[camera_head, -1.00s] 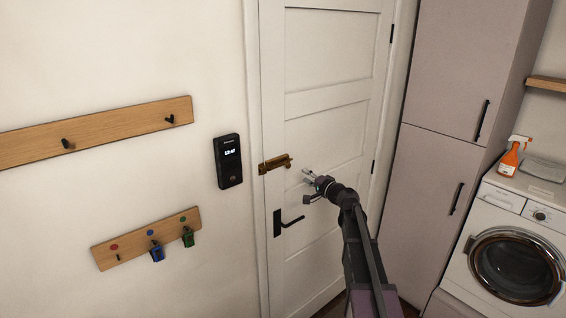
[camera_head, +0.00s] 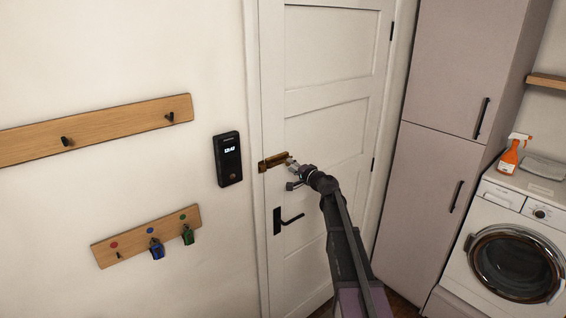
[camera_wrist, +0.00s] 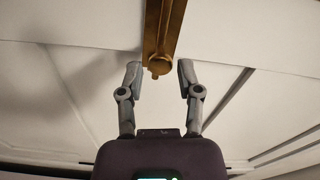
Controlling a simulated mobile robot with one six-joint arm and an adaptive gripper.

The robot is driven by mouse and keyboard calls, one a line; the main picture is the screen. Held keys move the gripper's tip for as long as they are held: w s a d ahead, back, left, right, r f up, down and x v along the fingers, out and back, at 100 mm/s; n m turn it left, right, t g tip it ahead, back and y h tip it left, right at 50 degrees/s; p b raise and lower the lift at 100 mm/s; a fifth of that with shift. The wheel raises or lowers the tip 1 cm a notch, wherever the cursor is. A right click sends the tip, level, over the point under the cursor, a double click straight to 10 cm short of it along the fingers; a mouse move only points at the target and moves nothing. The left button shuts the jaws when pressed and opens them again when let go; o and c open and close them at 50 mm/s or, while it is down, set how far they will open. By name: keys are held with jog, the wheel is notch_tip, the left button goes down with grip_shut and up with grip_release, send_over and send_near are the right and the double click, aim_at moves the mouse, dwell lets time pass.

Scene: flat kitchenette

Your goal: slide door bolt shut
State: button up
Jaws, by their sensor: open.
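A brass door bolt (camera_head: 272,162) is mounted on the white door (camera_head: 325,130), near its left edge and above the black door handle (camera_head: 290,219). My gripper (camera_head: 291,162) is at the right end of the bolt. In the wrist view the bolt (camera_wrist: 163,35) comes down from the top edge, with its rounded end and a small knob between my gripper's two fingertips (camera_wrist: 159,75). The fingers are spread, with a gap on each side of the bolt end. I see no finger touching it. How far the bolt reaches across the frame is not clear.
A black wall panel (camera_head: 228,159) hangs left of the door frame. Below it is a wooden key rack (camera_head: 140,237). A tall cabinet (camera_head: 440,150) and a washing machine (camera_head: 505,255) stand to the right. Open space lies before the door.

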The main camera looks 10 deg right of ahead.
aim_at(283, 160)
jog(key=shift+x, duration=2.7)
grip_shut()
